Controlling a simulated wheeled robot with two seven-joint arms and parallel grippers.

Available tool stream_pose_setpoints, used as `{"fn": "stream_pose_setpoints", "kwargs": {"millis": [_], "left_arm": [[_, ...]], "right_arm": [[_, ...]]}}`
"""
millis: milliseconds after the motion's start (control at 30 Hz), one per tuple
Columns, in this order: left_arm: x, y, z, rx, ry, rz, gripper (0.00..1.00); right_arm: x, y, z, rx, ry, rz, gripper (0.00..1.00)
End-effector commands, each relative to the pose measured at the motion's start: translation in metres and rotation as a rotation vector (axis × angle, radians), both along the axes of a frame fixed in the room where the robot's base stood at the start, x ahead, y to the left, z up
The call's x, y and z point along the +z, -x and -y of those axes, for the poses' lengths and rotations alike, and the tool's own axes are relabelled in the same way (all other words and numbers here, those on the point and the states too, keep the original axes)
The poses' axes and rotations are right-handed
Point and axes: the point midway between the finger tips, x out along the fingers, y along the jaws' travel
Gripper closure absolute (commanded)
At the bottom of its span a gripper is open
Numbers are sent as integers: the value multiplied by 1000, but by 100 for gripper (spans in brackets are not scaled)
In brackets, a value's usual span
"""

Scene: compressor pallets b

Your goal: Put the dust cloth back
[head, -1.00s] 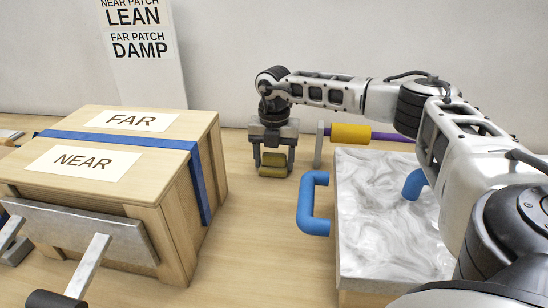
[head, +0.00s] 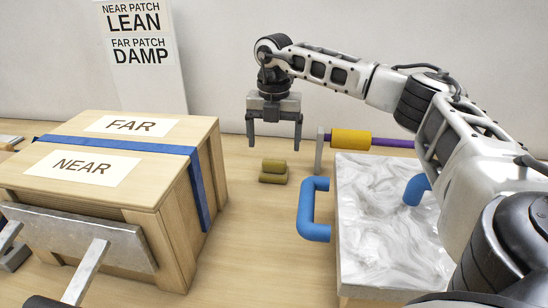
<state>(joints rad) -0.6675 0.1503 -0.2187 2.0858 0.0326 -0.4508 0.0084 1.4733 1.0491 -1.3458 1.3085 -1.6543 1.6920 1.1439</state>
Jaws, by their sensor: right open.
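The dust cloth looks to be the small olive-yellow folded bundle (head: 273,172) lying on the table between the wooden crate and the marble-topped block. My right gripper (head: 274,148) is open and empty above and just behind it, fingers pointing down, apart from it. My left gripper is not in view.
A wooden crate (head: 212,170) with FAR and NEAR labels and a blue strap stands left, a grey board leaning at its front. A marble-topped block (head: 385,225) with blue handles (head: 314,210) stands right. A yellow roller (head: 350,140) on a purple rod lies behind it. A sign (head: 140,50) stands at the back.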

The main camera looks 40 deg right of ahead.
Motion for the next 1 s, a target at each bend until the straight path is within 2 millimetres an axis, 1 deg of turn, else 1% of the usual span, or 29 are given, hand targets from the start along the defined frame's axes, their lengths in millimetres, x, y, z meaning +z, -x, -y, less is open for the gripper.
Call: {"fn": "stream_pose_setpoints", "kwargs": {"millis": [33, 100, 200, 300, 400, 767, 867, 1000], "left_arm": [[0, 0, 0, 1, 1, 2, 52], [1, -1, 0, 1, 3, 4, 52], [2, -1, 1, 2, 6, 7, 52], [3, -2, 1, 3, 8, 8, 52], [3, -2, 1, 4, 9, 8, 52], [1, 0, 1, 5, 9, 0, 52], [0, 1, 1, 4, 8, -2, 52], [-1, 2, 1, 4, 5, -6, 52]], "right_arm": [[11, -1, 0, 0, 0, 4, 15], [23, -1, 0, -1, 0, 3, 15], [36, -1, 0, -1, 0, 1, 15], [43, 0, 0, 0, 1, 1, 15], [46, 0, 0, 0, 1, 1, 15], [43, 0, 0, 0, 0, -2, 15], [35, 0, 0, -1, 1, -4, 15], [12, 1, 1, -1, 1, -6, 15]]}}
